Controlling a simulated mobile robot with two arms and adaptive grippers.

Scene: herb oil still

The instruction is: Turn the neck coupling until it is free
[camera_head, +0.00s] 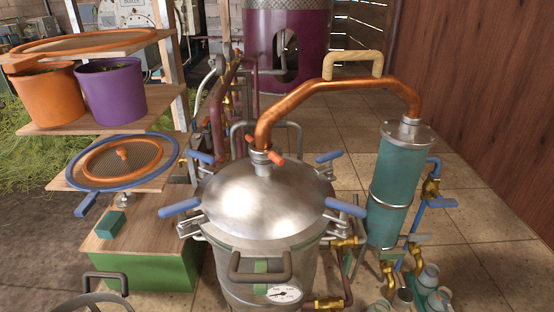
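The neck coupling (261,158) is a metal collar at the top centre of the still's domed steel lid (262,205). Two short orange-red lugs stick out from it, one at the upper left and one at the lower right. The copper swan neck (330,90) rises from the coupling and arches right to the top of the teal condenser (402,165). The neck appears seated in the coupling. A wooden handle (352,64) sits on top of the neck. Neither of my grippers shows in this view.
Blue-handled clamps (181,207) ring the lid. A pressure gauge (284,294) and dark handle (260,268) are on the pot's front. Wooden shelves (150,112) with orange and purple pots stand left. Bottles (428,280) and brass valves crowd the lower right. Open tiled floor lies beyond the condenser.

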